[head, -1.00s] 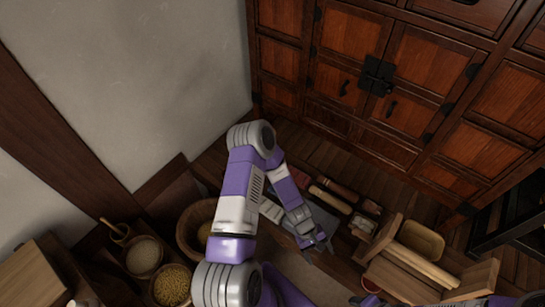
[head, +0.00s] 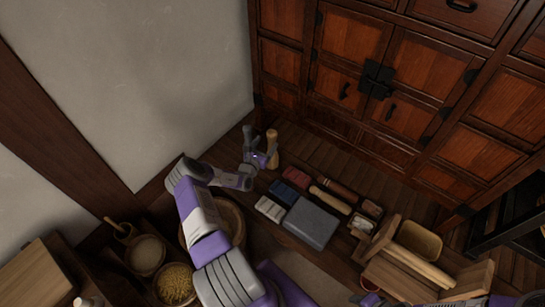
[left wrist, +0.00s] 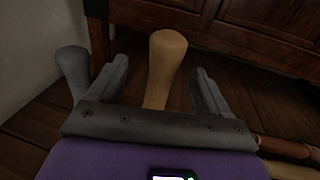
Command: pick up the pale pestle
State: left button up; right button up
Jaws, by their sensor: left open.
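The pale tan wooden pestle (head: 272,143) stands upright near the wall, with a rounded top. In the left wrist view the pale pestle (left wrist: 166,60) rises between the two fingers, its lower part hidden by the gripper body. My left gripper (head: 262,159) is open, with one finger on each side of it in the left wrist view (left wrist: 157,85).
A grey slab (head: 311,222), red and dark blocks and wooden rollers (head: 330,199) lie to the right. A wooden bowl (head: 230,215) is partly behind my arm. Grain bowls (head: 174,284) stand at lower left. A wooden cabinet (head: 345,75) stands behind, with bare floorboards before it.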

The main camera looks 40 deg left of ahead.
aim_at(274, 133)
pick_arm(q)
jog(key=b+x, duration=0.1)
jog(key=x, duration=0.1)
jog(key=b+x, duration=0.1)
jog(key=x, duration=0.1)
jog(key=b+x, duration=0.1)
jog(key=x, duration=0.1)
jog(key=shift+w+d, duration=0.3)
jog(key=shift+w, duration=0.1)
jog(key=shift+w+a+r, duration=0.15)
jog(key=shift+w, duration=0.1)
jog(key=shift+c, duration=0.2)
grip_shut()
jog(key=shift+r, duration=0.15)
